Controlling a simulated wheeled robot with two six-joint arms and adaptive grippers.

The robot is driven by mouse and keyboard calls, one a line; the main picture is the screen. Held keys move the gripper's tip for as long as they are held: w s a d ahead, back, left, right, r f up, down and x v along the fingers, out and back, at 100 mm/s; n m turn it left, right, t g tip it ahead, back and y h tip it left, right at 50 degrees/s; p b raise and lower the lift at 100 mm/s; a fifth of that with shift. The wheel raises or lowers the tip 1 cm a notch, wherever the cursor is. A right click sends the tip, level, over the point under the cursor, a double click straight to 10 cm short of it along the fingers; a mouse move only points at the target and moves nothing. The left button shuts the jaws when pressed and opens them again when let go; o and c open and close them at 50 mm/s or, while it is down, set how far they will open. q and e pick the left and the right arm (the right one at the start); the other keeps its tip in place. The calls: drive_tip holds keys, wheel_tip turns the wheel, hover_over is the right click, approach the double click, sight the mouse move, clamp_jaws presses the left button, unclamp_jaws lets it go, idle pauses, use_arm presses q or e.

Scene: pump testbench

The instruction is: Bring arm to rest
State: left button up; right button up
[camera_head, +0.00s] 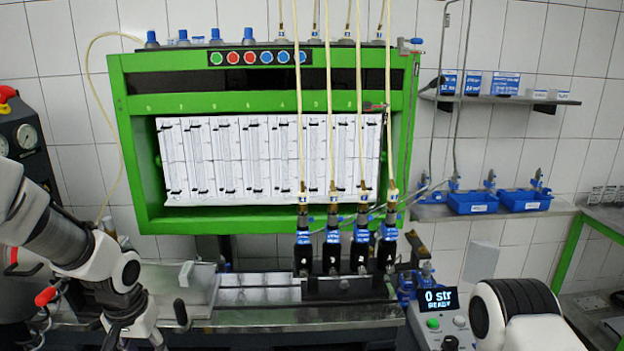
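My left arm comes in from the left edge, white and grey, and bends down over the left end of the bench (262,318). My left gripper (132,338) is dark and points down at the bottom edge, where it is partly cut off. Its fingertips are out of view, so I cannot tell whether it is open or shut or holds anything. Part of my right arm, a white and black joint, shows at the lower right. My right gripper is out of view.
A green-framed test stand (260,218) fills the middle. Several pumps (333,250) stand clamped on the bench below hanging hoses. A control box (438,312) reads "0 str READY" beside my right arm. Blue bins (472,203) sit on a right shelf. A gauge unit (22,140) stands left.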

use_arm(q)
drive_tip(key=s+d+f+g, duration=0.1)
drive_tip(key=s+d+f, duration=0.1)
drive_tip(key=s+f, duration=1.2)
drive_tip(key=s+d+f+g+b, duration=0.1)
drive_tip(key=s+d+f, duration=0.2)
drive_tip(key=s+f, duration=1.2)
drive_tip(key=shift+s+f+h, duration=0.2)
drive_tip(key=shift+f+h, duration=0.05)
drive_tip(key=shift+h, duration=0.05)
